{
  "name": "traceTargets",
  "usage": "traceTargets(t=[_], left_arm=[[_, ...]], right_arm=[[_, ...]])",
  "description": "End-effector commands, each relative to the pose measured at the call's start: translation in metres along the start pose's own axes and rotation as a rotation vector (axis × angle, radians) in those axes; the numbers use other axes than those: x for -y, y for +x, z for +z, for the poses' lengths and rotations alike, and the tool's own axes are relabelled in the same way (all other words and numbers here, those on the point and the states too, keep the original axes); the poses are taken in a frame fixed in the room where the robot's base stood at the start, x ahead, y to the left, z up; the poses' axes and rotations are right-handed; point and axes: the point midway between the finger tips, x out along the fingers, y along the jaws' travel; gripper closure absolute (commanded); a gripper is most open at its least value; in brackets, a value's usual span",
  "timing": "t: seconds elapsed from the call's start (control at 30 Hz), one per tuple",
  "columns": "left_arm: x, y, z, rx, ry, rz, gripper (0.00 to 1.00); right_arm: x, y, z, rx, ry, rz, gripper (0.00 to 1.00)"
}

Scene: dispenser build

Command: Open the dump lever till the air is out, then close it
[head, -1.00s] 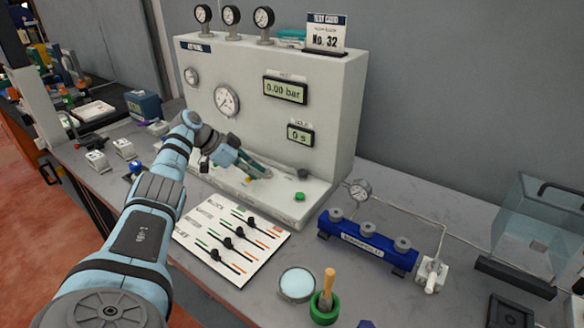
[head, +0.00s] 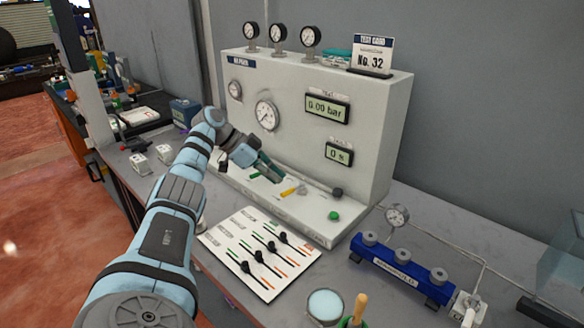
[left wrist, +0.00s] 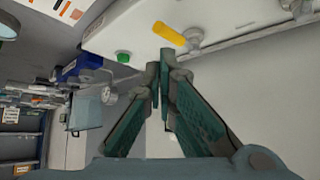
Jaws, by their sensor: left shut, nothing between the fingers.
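The yellow lever (head: 289,191) sits on the ledge of the white air panel (head: 375,150), just right of my left gripper (head: 280,178). The left wrist view shows the yellow lever (left wrist: 168,34) joined to a metal fitting. My left gripper (left wrist: 165,62) is shut and empty, its fingertips close to the lever but apart from it. The pressure display (head: 328,107) reads 0.00 bar and the timer display (head: 338,155) reads 0 s. My right gripper is not in view.
A green button (head: 334,216) and a dark knob (head: 337,193) are right of the lever on the ledge. A white board with black sliders (head: 262,255) lies in front. A blue manifold (head: 400,270) stands at right. A test card (head: 372,54) stands on top.

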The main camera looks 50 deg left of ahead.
Motion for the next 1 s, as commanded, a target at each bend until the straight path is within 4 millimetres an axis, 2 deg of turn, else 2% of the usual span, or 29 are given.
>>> traceTargets(t=[0.1,0.2,0.33,0.47,1.0], left_arm=[[0.0,-0.027,-0.002,-0.003,0.001,-0.001,1.0],[-0.001,-0.045,-0.003,-0.004,0.001,0.0,1.0],[-0.001,-0.06,-0.003,-0.002,0.001,0.0,1.0],[-0.001,-0.065,-0.002,-0.002,0.0,0.001,1.0],[-0.001,-0.065,-0.002,-0.002,0.0,0.001,1.0]], right_arm=[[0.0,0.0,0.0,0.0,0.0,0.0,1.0],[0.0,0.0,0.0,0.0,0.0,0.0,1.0],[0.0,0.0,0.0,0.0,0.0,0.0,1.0],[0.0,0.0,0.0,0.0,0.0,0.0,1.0],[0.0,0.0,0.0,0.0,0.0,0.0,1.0]])
